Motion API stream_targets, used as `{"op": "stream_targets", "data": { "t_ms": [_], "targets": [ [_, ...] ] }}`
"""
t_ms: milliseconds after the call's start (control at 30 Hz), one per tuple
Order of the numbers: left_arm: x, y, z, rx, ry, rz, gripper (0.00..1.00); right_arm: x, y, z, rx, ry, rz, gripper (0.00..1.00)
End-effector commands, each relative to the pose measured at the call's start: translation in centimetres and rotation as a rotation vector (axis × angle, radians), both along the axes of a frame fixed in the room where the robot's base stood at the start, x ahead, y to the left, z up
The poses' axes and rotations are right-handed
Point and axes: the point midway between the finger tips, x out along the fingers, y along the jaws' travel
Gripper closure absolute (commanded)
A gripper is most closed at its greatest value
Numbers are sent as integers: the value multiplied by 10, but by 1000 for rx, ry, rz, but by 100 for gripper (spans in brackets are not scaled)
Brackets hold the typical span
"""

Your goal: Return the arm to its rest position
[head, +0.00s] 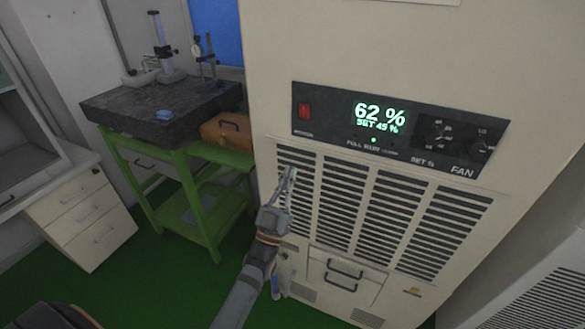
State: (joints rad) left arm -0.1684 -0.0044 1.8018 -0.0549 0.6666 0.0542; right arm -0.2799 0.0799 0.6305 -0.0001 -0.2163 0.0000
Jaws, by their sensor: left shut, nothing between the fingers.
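My left gripper (290,178) is shut and empty. Its fingertips point up in front of the left vent grille of a large cream cabinet (400,40); I cannot tell whether they touch it. My left arm reaches up from the bottom of the head view. The cabinet's black control panel (395,125) lies above and right of the gripper. It has a red switch (304,112), a lit display (380,116) reading 62 % and SET 45 %, and knobs at its right end. My right gripper is not in view.
A green cart (185,160) with a dark stone slab (150,105), gauge stands and a brown case (228,130) stands left of the cabinet. A white drawer unit (85,215) is at far left. Another vented unit (545,295) is at lower right. Green floor (130,285) is open at lower left.

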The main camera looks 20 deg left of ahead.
Motion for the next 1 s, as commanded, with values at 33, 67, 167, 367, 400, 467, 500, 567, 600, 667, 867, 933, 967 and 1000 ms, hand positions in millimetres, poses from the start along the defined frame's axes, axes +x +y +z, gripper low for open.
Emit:
{"op": "stream_targets", "data": {
  "t_ms": [33,67,167,367,400,467,500,567,600,667,867,933,967,1000],
  "targets": [
    [-1,0,-2,0,-1,0,100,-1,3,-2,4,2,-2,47],
    [-2,0,-2,0,-1,0,100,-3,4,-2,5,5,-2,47],
    [-2,0,-2,0,-2,0,100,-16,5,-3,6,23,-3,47],
    [-2,0,-2,0,-1,0,100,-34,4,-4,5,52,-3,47],
    [-2,0,-2,0,-1,0,100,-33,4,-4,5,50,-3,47],
    [-2,0,-2,0,-1,0,100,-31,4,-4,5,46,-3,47],
    [-2,0,-2,0,-1,0,100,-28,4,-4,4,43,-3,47],
    [-1,0,-6,0,10,0,100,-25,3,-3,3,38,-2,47],
    [2,0,-14,1,33,0,100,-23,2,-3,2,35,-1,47],
    [8,1,-38,3,97,2,100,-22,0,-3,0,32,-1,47],
    [20,8,-199,18,517,15,100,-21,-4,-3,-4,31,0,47],
    [10,11,-261,26,676,21,100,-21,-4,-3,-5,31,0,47],
    [4,13,-288,30,745,24,100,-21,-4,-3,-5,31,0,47],
    [-8,16,-322,34,835,28,100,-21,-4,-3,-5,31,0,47]
  ]
}}
